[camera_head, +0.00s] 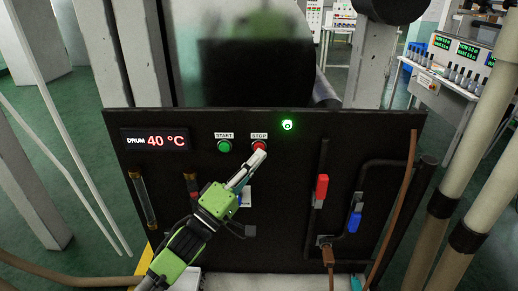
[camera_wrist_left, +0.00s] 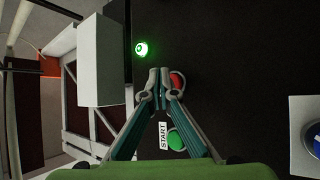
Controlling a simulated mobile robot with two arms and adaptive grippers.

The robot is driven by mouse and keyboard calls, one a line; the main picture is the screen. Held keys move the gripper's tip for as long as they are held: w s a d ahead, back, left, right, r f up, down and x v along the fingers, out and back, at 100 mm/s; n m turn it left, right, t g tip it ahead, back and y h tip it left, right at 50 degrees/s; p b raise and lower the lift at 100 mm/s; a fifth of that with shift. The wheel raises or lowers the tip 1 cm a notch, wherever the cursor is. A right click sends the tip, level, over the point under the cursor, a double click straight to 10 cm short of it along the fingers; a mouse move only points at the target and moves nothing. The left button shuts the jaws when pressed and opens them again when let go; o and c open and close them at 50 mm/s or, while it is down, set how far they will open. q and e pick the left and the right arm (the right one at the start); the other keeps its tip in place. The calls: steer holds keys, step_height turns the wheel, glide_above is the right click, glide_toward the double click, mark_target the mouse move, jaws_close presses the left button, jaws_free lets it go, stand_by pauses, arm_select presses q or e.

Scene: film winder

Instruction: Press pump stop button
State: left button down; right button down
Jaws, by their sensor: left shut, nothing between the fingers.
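The red stop button (camera_head: 259,145) sits under a STOP label on the black panel (camera_head: 380,135). The green start button (camera_head: 224,146) is to its left under a START label. My left gripper (camera_head: 262,153) is shut and empty, its fingertips just at the lower edge of the red button. In the left wrist view the fingertips (camera_wrist_left: 158,78) lie beside the red button (camera_wrist_left: 178,80) and cover part of it. I cannot tell whether they touch it. The green button (camera_wrist_left: 176,139) shows below them. My right gripper is in neither view.
A lit green lamp (camera_head: 287,125) is at the panel's upper edge. A display (camera_head: 155,140) reads 40 °C. A red valve handle (camera_head: 321,187) and a blue one (camera_head: 355,220) stand out from the panel at right, with pipes around them.

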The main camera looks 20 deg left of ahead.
arm_select(q)
steer(key=shift+w, duration=0.15)
stand_by(0.5)
steer(key=shift+w+a, duration=0.15)
steer(key=shift+w, duration=0.1)
steer(key=shift+w+a, duration=0.15)
steer(key=shift+w, duration=0.3)
stand_by(0.7)
stand_by(0.4)
steer(key=shift+s+d+p, duration=0.25)
steer(key=shift+s+p, duration=0.3)
steer(key=shift+s, duration=0.35)
